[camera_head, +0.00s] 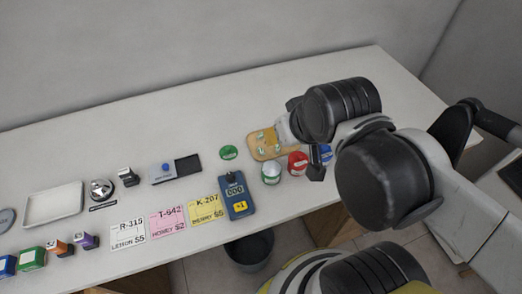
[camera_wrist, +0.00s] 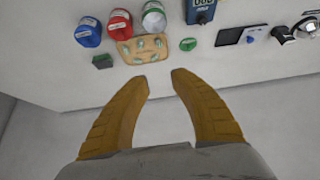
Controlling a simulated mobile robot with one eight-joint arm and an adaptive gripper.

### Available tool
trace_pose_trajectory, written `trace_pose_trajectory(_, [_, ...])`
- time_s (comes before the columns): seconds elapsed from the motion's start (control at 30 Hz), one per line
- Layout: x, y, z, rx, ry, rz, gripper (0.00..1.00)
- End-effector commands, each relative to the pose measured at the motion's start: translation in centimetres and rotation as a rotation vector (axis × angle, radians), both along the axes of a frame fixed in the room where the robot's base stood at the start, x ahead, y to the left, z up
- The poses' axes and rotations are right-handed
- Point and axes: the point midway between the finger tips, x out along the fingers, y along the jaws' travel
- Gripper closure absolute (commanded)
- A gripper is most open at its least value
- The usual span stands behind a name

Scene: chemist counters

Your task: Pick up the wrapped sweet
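Several small pale-green and white pieces (camera_wrist: 142,56) lie on a tan board; they look like wrapped sweets, but are too small to tell for sure. In the head view the tan board (camera_head: 256,155) lies on the counter, partly behind my arm. It also shows in the wrist view (camera_wrist: 127,60), just beyond the fingertips. My gripper (camera_wrist: 160,76) is open and empty, its two yellow-brown fingers spread apart above the bare counter. The fingertips are apart from the board. In the head view my arm hides most of the gripper.
White (camera_head: 270,173), red (camera_head: 297,163) and blue (camera_wrist: 88,32) tubs stand close beside the board. A dark green block (camera_wrist: 103,61) and a round green piece (camera_wrist: 188,44) flank it. A blue device (camera_head: 236,194) stands nearby. The counter behind is clear.

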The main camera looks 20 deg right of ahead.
Motion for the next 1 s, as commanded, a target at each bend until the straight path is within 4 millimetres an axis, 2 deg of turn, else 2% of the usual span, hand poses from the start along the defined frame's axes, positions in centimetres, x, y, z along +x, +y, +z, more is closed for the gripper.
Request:
trace_pose_trajectory(0.17, [2.5,-0.5,-1.3,-0.034,0.069,0.102,0.71])
trace_pose_trajectory(0.3, [5.4,-1.1,-3.8,-0.059,0.141,0.254,0.71])
trace_pose_trajectory(0.5, [8.5,-2.0,-8.1,-0.068,0.199,0.471,0.71])
trace_pose_trajectory(0.7, [9.8,-2.5,-10.8,-0.064,0.210,0.597,0.71])
trace_pose_trajectory(0.77, [9.9,-2.5,-11.4,-0.065,0.211,0.614,0.71])
trace_pose_trajectory(1.0, [11.1,-1.6,-15.1,-0.066,0.212,0.623,0.71])
